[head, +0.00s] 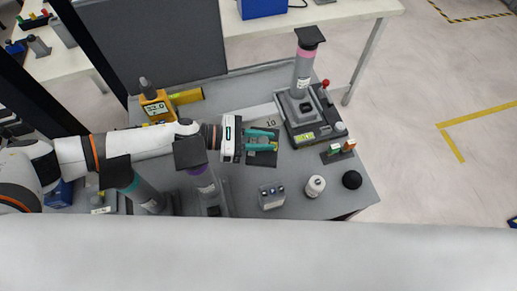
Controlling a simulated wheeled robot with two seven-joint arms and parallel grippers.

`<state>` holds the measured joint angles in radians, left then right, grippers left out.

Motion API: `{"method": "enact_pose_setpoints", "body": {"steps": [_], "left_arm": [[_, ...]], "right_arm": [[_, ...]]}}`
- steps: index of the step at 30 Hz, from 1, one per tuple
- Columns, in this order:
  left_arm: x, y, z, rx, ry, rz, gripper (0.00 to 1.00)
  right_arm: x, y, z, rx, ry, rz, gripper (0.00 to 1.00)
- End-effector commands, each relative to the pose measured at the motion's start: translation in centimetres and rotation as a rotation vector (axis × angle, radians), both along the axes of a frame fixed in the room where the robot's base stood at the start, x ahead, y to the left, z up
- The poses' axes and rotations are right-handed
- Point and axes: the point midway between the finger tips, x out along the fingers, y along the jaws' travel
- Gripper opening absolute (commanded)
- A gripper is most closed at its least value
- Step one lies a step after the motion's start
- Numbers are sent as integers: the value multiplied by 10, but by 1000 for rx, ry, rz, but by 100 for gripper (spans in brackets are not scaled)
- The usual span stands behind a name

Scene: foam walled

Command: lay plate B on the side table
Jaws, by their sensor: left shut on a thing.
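My left gripper (263,140) reaches in from the left over the grey table (235,103). Its teal fingers are shut on a small dark square plate (263,158), partly hidden by them. No letter on the plate can be read, so I cannot tell whether it is plate B. Whether it touches the tabletop is unclear. Other dark square plates sit atop the pink-banded post (303,70), the purple-banded post (199,174) and the teal-banded post (146,192). Which surface is the side table is not marked. My right gripper is not in view.
A grey box with buttons (271,196), a white bottle (315,187) and a black dome (352,180) stand near the front. A yellow meter (156,104) stands at the back left, by a dark panel (152,45). A pale bench (335,17) stands behind.

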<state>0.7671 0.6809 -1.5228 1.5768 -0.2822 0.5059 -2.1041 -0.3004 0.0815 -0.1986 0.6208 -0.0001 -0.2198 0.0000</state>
Motion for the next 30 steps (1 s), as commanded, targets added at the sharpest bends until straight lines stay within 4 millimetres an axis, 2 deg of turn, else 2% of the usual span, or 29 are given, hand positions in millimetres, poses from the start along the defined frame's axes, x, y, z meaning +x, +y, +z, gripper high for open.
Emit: {"method": "enact_pose_setpoints", "body": {"steps": [1, 3, 11, 18, 30], "left_arm": [[1, -1, -12, -5, -3, -3, 0], [1, -1, -19, -6, -3, -2, 0], [1, -1, -32, -6, -2, -1, 0], [1, -1, -62, -5, -2, 0, 0], [1, -1, -65, -6, -2, 0, 0]], "right_arm": [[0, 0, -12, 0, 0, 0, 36], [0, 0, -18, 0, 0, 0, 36], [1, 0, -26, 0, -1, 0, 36], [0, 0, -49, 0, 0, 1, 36], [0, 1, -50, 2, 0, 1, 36]]}}
